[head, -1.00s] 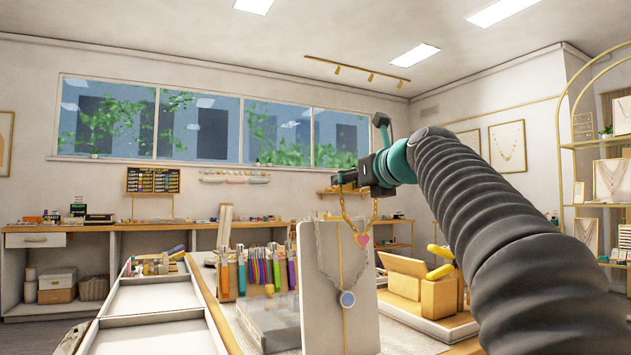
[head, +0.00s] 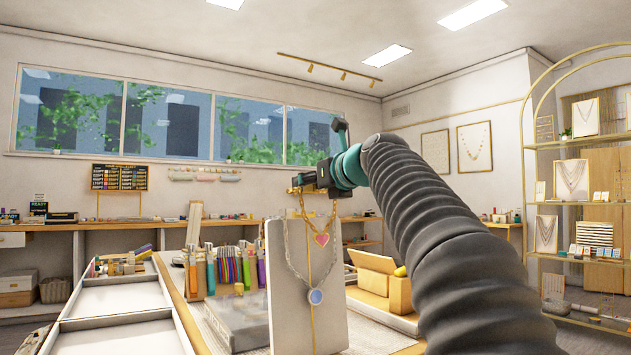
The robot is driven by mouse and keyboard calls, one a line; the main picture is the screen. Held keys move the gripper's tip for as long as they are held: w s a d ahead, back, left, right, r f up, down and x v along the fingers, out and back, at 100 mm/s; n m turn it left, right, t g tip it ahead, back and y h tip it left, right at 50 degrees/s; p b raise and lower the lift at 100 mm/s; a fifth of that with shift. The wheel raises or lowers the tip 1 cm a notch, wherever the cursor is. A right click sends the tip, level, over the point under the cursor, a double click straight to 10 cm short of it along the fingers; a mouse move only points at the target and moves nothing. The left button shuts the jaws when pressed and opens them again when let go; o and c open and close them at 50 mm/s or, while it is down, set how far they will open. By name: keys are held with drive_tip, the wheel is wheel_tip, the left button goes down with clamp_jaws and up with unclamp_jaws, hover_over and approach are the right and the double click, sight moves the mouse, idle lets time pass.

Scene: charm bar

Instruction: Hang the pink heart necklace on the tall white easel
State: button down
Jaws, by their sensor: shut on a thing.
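My gripper (head: 305,187) is shut on the gold chain of the pink heart necklace (head: 321,239). The chain hangs down in a loop below the jaws, with the pink heart at its bottom. The tall white easel (head: 329,318) stands below and behind the gripper. The heart shows in front of the upper part of the easel's face; I cannot tell whether it touches. A silver necklace with a round blue-white pendant (head: 315,296) hangs on the easel. My arm comes in from the lower right.
A white sectioned tray (head: 110,300) lies at left. Colourful tools or cords (head: 233,268) stand in a rack behind a grey clear-topped box (head: 238,318). An open cardboard box (head: 385,285) stands right of the easel. Gold shelves (head: 580,200) are at far right.

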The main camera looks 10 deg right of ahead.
sight(308, 186)
drive_tip(key=shift+f+x, duration=0.15)
drive_tip(key=shift+x, duration=0.75)
drive_tip(key=shift+f+x, duration=0.15)
drive_tip(key=shift+x, duration=0.75)
drive_tip(key=shift+s+d+f+b, duration=0.15)
drive_tip(key=shift+f+b, duration=1)
drive_tip(key=shift+f, duration=0.95)
drive_tip(key=shift+f, duration=0.15)
